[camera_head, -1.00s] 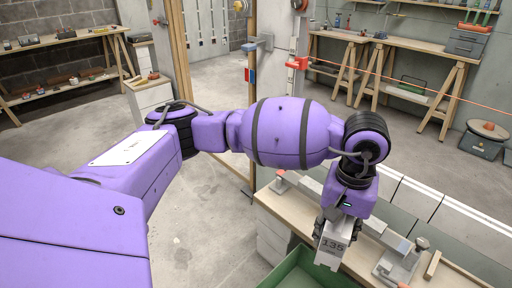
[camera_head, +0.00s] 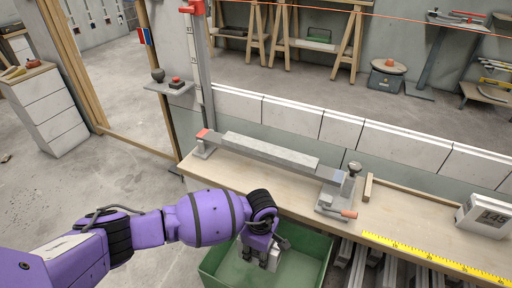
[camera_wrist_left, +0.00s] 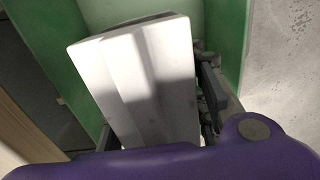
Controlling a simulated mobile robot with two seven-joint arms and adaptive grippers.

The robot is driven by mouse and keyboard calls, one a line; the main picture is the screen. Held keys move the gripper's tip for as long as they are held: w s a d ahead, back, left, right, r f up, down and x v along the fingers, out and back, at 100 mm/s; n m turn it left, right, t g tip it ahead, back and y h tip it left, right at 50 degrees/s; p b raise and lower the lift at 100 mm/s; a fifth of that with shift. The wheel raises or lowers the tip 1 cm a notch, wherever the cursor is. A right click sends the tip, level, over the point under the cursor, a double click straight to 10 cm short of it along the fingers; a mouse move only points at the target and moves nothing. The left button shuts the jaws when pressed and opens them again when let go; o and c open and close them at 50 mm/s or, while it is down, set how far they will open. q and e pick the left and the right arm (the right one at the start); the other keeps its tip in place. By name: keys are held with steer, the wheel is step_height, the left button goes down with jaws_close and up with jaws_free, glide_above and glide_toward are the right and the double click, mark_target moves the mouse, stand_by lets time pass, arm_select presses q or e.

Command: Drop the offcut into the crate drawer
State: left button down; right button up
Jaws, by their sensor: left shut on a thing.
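The offcut (camera_head: 272,260) is a pale grey, squared piece held in my left gripper (camera_head: 263,256), which is shut on it. In the left wrist view the offcut (camera_wrist_left: 140,80) fills the middle, with dark fingers on both sides of it. The crate drawer (camera_head: 318,262) is a green, open-topped box at the bench's front edge. My left gripper hangs over the drawer's opening, with green walls (camera_wrist_left: 230,40) around the offcut in the wrist view. I cannot tell how far the offcut is above the drawer floor. My right gripper is not in view.
The wooden bench (camera_head: 400,229) behind the drawer carries a long grey bar fixture (camera_head: 270,152), a clamp with an orange handle (camera_head: 337,200), a yellow measuring tape (camera_head: 420,256) and a block reading 145 (camera_head: 487,216). Grey lengths stand under the bench.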

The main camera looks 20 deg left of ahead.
arm_select(q)
step_height(320, 180, down, 6)
steer(key=b, duration=0.4)
steer(key=shift+w+r, duration=0.1)
steer(key=c, duration=1.2)
jaws_free()
steer(key=shift+o, duration=0.9)
step_height(320, 180, up, 12)
steer(key=shift+r, duration=0.1)
